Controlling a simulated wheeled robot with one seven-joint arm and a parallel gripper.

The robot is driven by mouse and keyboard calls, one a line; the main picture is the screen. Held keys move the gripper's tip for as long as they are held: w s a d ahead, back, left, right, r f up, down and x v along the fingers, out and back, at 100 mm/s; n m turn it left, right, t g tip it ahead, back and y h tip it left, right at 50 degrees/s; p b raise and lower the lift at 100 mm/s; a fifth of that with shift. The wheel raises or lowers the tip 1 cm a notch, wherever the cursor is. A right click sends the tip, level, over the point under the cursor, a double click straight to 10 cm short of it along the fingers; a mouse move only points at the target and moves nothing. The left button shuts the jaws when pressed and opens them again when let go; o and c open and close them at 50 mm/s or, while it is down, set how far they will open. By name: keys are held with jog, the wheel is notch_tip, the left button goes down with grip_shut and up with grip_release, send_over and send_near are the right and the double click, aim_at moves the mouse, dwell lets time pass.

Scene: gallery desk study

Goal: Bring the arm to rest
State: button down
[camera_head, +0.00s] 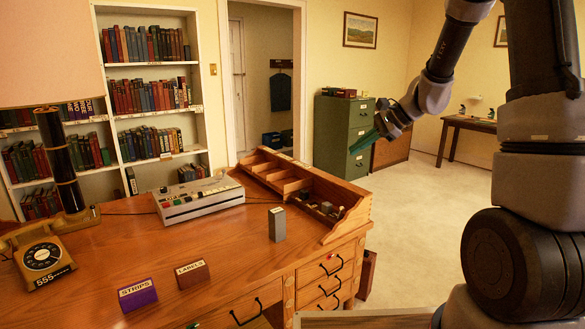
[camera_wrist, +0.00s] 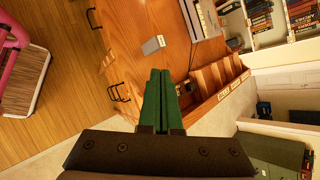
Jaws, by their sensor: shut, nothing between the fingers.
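My gripper (camera_head: 364,143) is raised in the air in the head view, right of the desk and in front of the green filing cabinet. Its green fingers point left and slightly down. In the wrist view my gripper (camera_wrist: 160,72) has its two green fingers side by side, shut with nothing between them. My arm comes in from the upper right of the head view, bent at the elbow, and touches nothing that I can see.
The wooden desk (camera_head: 225,255) bears a grey upright block (camera_head: 277,224), a console (camera_head: 198,198), a divided wooden tray (camera_head: 346,195), a rotary phone (camera_head: 43,258) and two label stands. The green filing cabinet (camera_head: 340,130) stands behind. Pale floor right of the desk is clear.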

jog(key=s+d+r+n+t+h, duration=0.1)
jog(key=s+d+r+n+h, duration=0.1)
jog(key=s, duration=0.6)
jog(key=s+d+r+n+t+h, duration=0.1)
jog(key=s+d+r+n+h, duration=0.1)
jog(key=s+r+n, duration=0.2)
jog(key=s+d+r+n+t+h, duration=0.1)
jog(key=s+r+n, duration=0.3)
jog(key=s+r, duration=0.4)
jog(key=shift+s+d+r+h, duration=0.25)
jog(key=shift+s+d+h, duration=0.4)
jog(key=shift+s, duration=1.95)
jog(key=shift+a, duration=0.15)
